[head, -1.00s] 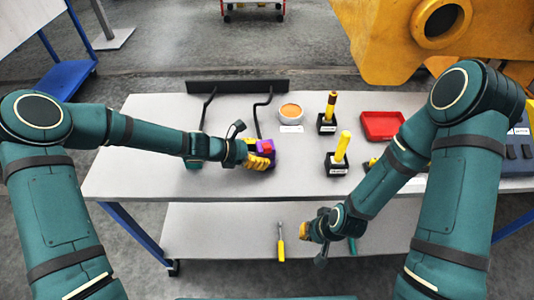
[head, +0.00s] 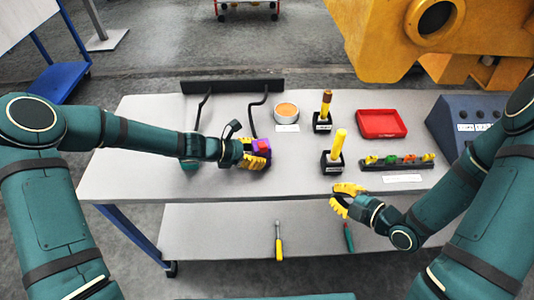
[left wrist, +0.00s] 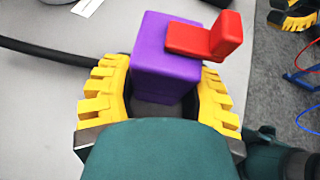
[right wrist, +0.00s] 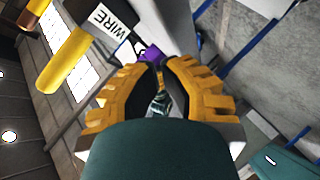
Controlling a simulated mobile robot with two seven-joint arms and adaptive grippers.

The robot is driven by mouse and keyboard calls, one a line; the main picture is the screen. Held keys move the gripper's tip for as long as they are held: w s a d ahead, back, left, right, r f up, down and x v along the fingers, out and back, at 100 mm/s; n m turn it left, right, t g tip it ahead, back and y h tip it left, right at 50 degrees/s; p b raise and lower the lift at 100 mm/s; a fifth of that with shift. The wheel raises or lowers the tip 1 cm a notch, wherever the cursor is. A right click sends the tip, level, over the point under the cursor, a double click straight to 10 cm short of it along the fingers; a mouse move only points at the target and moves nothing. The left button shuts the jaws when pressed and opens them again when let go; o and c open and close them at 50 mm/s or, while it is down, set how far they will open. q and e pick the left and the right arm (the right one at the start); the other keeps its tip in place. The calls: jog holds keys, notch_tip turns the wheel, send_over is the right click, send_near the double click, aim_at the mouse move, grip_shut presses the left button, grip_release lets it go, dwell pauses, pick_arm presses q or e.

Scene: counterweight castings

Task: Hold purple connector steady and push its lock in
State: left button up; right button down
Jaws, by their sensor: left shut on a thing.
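The purple connector (head: 262,144) is at the front middle of the bench, with a black cable (head: 251,117) running toward it from behind. My left gripper (head: 257,153) is shut on it; in the left wrist view the purple block (left wrist: 165,60) sits between the yellow fingers (left wrist: 165,100). A red lock (left wrist: 205,40) lies on its upper face and sticks out to the right with a raised end. My right gripper (head: 337,197) is empty, its fingers apart, at the bench's front edge, right of the connector. The right wrist view shows the connector (right wrist: 151,54) beyond its fingertips.
Black holders with a yellow rod (head: 340,140) and a brown-topped rod (head: 326,103) stand right of the connector. Behind are an orange-filled bowl (head: 287,112) and a red tray (head: 381,123). A rack of coloured pieces (head: 398,161) is at right. Tools, including a yellow-handled screwdriver (head: 279,245), lie on the lower shelf.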

aim_at(265, 147)
jog(key=s+a+r+n+y, duration=0.1)
jog(key=a+r+n+y, duration=0.5)
jog(key=a+n, duration=0.3)
jog(key=shift+a+r+n+g+y, duration=0.2)
jog(key=shift+r+n+g+y, duration=0.15)
jog(key=shift+r+n, duration=0.2)
jog(key=shift+a, duration=0.1)
jog(key=w+d+x, duration=0.1)
jog(key=w+x, duration=0.1)
jog(key=x, duration=1)
jog(key=shift+w, duration=0.35)
jog(key=shift+d+f, duration=0.1)
jog(key=shift+w+a, duration=0.25)
jog(key=shift+w, duration=1.1)
pick_arm(q)
jog(key=shift+s+d, duration=0.1)
